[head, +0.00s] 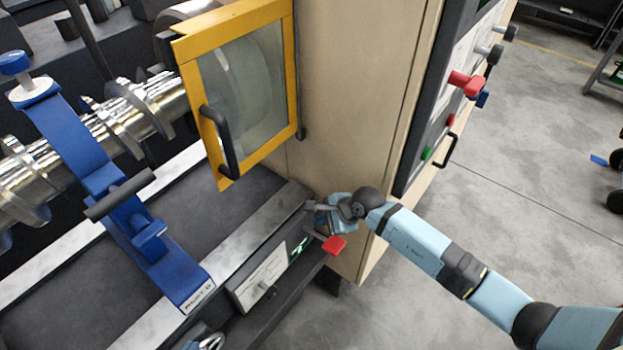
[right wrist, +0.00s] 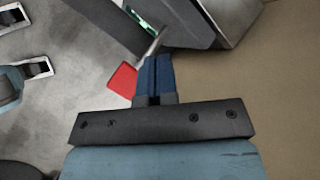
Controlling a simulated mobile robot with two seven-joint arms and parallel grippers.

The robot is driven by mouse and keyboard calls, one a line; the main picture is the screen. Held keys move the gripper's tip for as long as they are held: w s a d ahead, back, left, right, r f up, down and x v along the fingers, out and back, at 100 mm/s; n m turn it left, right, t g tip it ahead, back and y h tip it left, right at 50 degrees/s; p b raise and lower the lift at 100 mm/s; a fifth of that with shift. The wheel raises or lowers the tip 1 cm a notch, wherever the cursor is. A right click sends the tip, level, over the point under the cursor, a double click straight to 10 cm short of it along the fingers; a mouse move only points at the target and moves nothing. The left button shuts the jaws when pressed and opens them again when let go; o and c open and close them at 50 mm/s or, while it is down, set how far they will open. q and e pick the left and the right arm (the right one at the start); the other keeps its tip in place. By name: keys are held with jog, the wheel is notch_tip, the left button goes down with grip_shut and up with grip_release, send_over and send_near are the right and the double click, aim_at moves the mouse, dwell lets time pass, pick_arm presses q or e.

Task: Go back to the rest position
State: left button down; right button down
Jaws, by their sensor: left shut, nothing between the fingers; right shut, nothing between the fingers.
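My right gripper (head: 322,214) reaches in from the right in the head view, beside the lower corner of the beige machine cabinet. In the right wrist view its blue fingers (right wrist: 155,78) are together with nothing between them. A red tab (head: 334,245) is close to the fingers; it also shows in the right wrist view (right wrist: 122,79). Whether they touch is unclear. What looks like part of my left gripper (head: 208,342) shows at the bottom edge of the head view, mostly cut off, with nothing seen in it.
The beige cabinet (head: 350,90) stands close to my right gripper. A yellow-framed door (head: 283,142) with a black handle hangs above the machine bed. A blue clamp (head: 75,150) spans a metal shaft (head: 125,115) at left. Open grey floor (head: 530,200) lies at right.

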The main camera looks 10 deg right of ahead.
jog(key=shift+a, duration=0.1)
jog(key=s+a+r+m+t+y+p, duration=0.1)
jog(key=s+a+r+m+t+y, duration=0.3)
jog(key=m, duration=0.8)
jog(key=s+a+r+m+t+y, duration=0.15)
jog(key=s+r+m+t, duration=0.35)
jog(key=m, duration=0.6)
jog(key=s+d+f+m+g+h, duration=0.1)
jog(key=s+d+f+m+h, duration=0.3)
jog(key=m, duration=1)
jog(key=s+d+f+m+g+h+p, duration=0.1)
jog(key=s+d+f+m+h, duration=0.3)
jog(key=s+m, duration=0.7)
jog(key=d+m, duration=0.1)
jog(key=m, duration=0.2)
jog(key=shift+s+f+m+g+p, duration=0.15)
jog(key=shift+s+m+g+p, duration=0.15)
jog(key=shift+m, duration=0.1)
jog(key=shift+w, duration=0.1)
